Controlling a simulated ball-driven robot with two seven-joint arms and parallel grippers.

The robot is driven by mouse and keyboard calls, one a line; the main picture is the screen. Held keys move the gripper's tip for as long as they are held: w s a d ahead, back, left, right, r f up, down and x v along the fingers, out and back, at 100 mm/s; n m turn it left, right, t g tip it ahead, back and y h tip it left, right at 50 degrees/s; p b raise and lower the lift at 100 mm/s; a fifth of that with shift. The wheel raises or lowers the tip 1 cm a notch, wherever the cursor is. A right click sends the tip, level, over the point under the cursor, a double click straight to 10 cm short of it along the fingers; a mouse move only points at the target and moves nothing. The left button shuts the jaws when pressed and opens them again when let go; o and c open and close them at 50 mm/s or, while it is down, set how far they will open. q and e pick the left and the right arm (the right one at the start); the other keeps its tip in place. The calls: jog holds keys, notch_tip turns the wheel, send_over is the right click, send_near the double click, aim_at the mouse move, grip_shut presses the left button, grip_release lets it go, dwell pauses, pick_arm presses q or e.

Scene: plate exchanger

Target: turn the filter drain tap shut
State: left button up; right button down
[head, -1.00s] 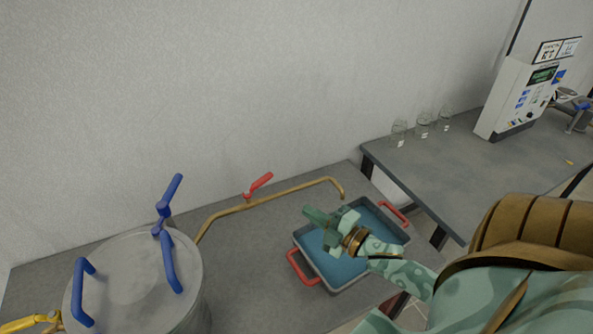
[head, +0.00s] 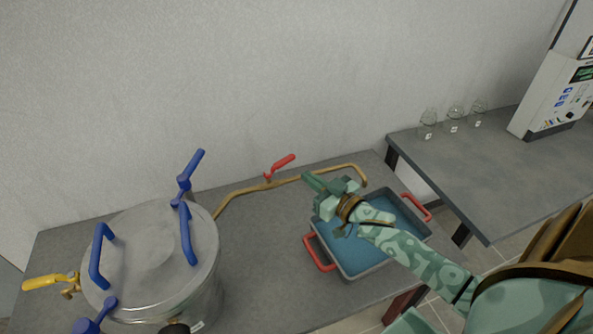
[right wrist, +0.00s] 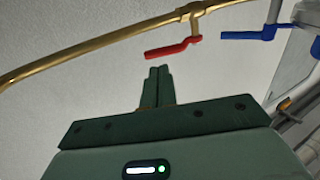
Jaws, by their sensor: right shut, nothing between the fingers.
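A brass pipe (head: 236,196) runs from the steel vessel (head: 150,240) along the wall and bends down over a tray. A tap with a red lever (head: 283,164) sits on this pipe; the lever slants up to the right in the head view. In the right wrist view the red lever (right wrist: 170,49) lies just beyond my fingertips, with a gap between. My right gripper (head: 308,178) is shut and empty, at the right of the red lever and near the pipe. It also shows in the right wrist view (right wrist: 158,72). My left gripper is not in view.
The blue-lined tray (head: 352,276) with red handles stands below my right gripper. The vessel has blue handles (head: 187,235) and a yellow lever (head: 45,282) at its left. Glass flasks (head: 428,124) and a white machine (head: 550,105) stand on the right table.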

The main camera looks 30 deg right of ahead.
aim_at(288, 163)
jog(key=w, duration=0.3)
jog(key=w+a, duration=0.1)
jog(key=w, duration=0.1)
jog(key=shift+w+b, duration=0.2)
jog(key=shift+b, duration=0.2)
jog(key=shift+w+y, duration=0.1)
jog(key=shift+y, duration=0.2)
